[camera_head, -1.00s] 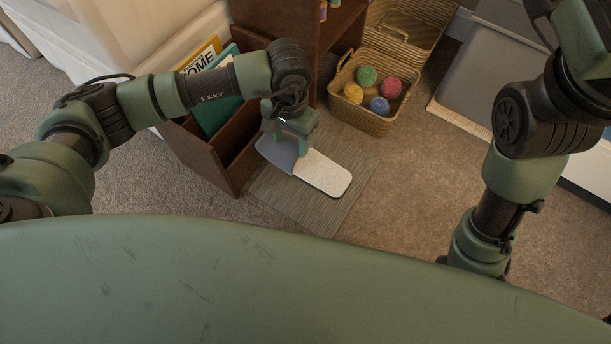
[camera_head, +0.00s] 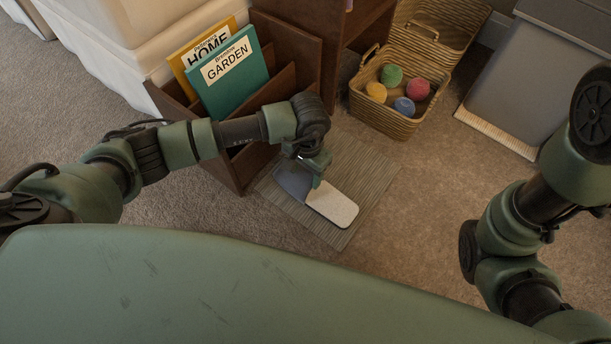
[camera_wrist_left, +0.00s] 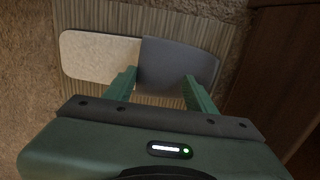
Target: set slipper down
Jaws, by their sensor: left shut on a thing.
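The slipper has a grey upper (camera_head: 293,181) and a pale speckled sole (camera_head: 333,205). It lies level over the ribbed mat (camera_head: 361,169), within its outline; whether it touches the mat I cannot quite tell. My left gripper (camera_head: 313,182) comes down over it and is shut on the grey upper. In the left wrist view the slipper (camera_wrist_left: 178,65) spans the top, sole end left, with the left gripper's fingers (camera_wrist_left: 160,90) at its near edge. My right arm shows at the right, but its gripper is out of view.
A wooden magazine rack with a green book (camera_head: 231,76) and a yellow book (camera_head: 200,50) stands just left of the mat. A wicker basket (camera_head: 400,125) with coloured balls sits behind it. A grey bin (camera_head: 515,75) is at the back right. Open carpet (camera_head: 430,210) lies right of the mat.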

